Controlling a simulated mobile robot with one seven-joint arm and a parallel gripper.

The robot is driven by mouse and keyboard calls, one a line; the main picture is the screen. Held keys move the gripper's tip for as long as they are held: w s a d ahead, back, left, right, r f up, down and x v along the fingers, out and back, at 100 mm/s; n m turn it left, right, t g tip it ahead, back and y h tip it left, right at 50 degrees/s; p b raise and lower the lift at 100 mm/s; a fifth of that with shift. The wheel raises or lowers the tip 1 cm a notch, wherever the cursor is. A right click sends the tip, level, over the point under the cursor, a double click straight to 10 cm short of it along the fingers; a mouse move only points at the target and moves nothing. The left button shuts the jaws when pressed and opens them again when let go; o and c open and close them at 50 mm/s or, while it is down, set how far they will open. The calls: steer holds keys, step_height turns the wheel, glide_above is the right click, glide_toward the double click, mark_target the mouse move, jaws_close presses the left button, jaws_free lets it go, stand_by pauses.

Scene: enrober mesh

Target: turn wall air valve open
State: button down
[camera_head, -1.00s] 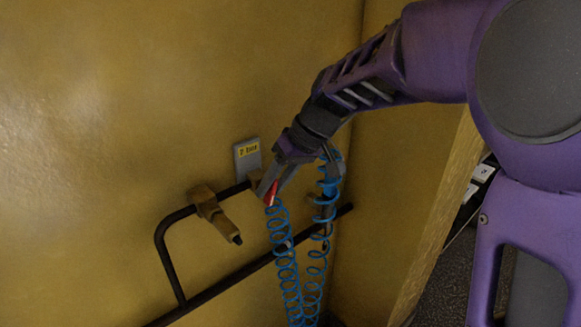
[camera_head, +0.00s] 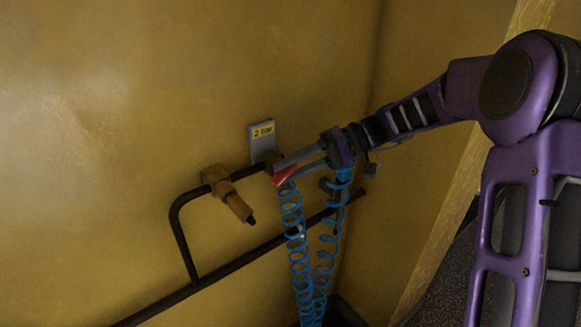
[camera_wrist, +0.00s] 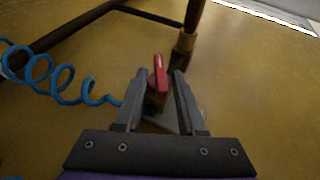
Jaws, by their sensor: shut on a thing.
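The air valve has a small red lever (camera_head: 285,176) on the black wall pipe, just below a grey plate with a yellow "2 bar" label (camera_head: 263,132). My gripper (camera_head: 280,168) reaches in from the right, nearly level, and is shut on the red lever. In the wrist view the lever (camera_wrist: 161,76) stands between the two fingers of my gripper (camera_wrist: 158,78). The lever slants in the head view. The fingers partly hide the valve body.
Blue coiled hoses (camera_head: 297,245) hang just below my gripper. A brass fitting (camera_head: 228,192) sits on the black pipe (camera_head: 182,235) to the left. The yellow wall corner is close behind, and a wall edge (camera_head: 445,225) stands at right.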

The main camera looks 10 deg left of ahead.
stand_by(1.4)
steer(key=c, duration=0.9)
jaws_free()
steer(key=shift+a, duration=0.1)
steer(key=v, duration=0.6)
steer(key=p+v, duration=0.1)
steer(key=v, duration=0.5)
steer(key=shift+w+f, duration=0.1)
steer(key=shift+f, duration=0.1)
steer(key=shift+o, duration=0.4)
